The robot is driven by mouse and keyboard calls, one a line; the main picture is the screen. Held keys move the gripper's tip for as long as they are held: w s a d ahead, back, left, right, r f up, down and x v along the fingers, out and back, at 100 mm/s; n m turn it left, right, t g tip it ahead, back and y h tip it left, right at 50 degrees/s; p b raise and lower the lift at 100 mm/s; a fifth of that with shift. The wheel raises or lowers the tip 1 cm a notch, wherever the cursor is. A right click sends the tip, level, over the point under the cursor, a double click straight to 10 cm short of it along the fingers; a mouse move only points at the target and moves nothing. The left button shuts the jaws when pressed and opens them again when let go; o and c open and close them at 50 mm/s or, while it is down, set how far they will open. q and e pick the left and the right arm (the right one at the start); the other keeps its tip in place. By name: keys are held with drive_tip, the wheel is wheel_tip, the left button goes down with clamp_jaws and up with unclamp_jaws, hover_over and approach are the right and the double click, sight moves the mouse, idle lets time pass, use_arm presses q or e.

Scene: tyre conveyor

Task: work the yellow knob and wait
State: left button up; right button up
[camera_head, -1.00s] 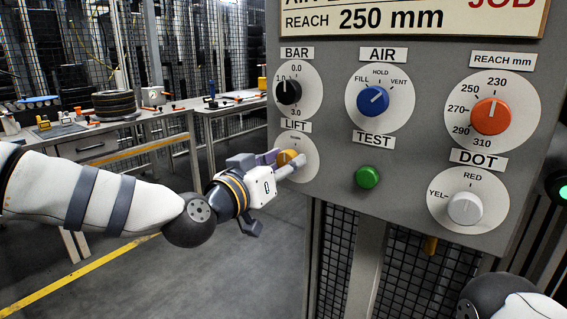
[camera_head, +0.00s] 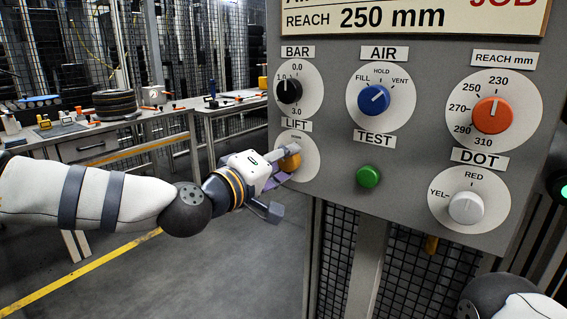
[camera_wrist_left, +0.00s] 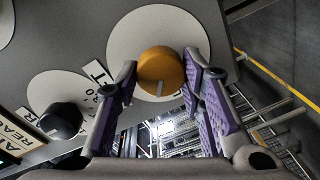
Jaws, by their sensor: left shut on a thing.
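The yellow knob (camera_head: 290,161) sits on a white dial labelled LIFT at the lower left of the grey panel (camera_head: 330,205). My left gripper (camera_head: 281,163) reaches it from the left and is shut on it. In the left wrist view the yellow knob (camera_wrist_left: 160,72) lies between the two purple-padded fingers (camera_wrist_left: 167,88), with a pale pointer mark on its face. Part of the LIFT dial's markings is hidden by the fingers. My right gripper is out of view; only part of my right arm shows at the lower right.
The black BAR knob (camera_head: 289,90) is just above. The blue AIR knob (camera_head: 374,99), green TEST button (camera_head: 369,176), orange REACH knob (camera_head: 492,115) and white DOT knob (camera_head: 465,208) are to the right. A workbench (camera_head: 95,150) with tyres stands behind at left.

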use_arm(q)
drive_tip(key=n, duration=0.4)
drive_tip(key=shift+f+b, duration=0.15)
drive_tip(key=shift+b, duration=0.25)
drive_tip(key=shift+n, duration=1.3)
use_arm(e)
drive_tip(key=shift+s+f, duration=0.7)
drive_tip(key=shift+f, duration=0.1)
use_arm(q)
drive_tip(key=shift+b, duration=0.3)
drive_tip(key=o, duration=1.1)
drive_tip(key=shift+o, duration=0.2)
drive_tip(key=shift+a, duration=0.1)
drive_tip(key=v, duration=1.2)
drive_tip(key=shift+w+a, duration=0.1)
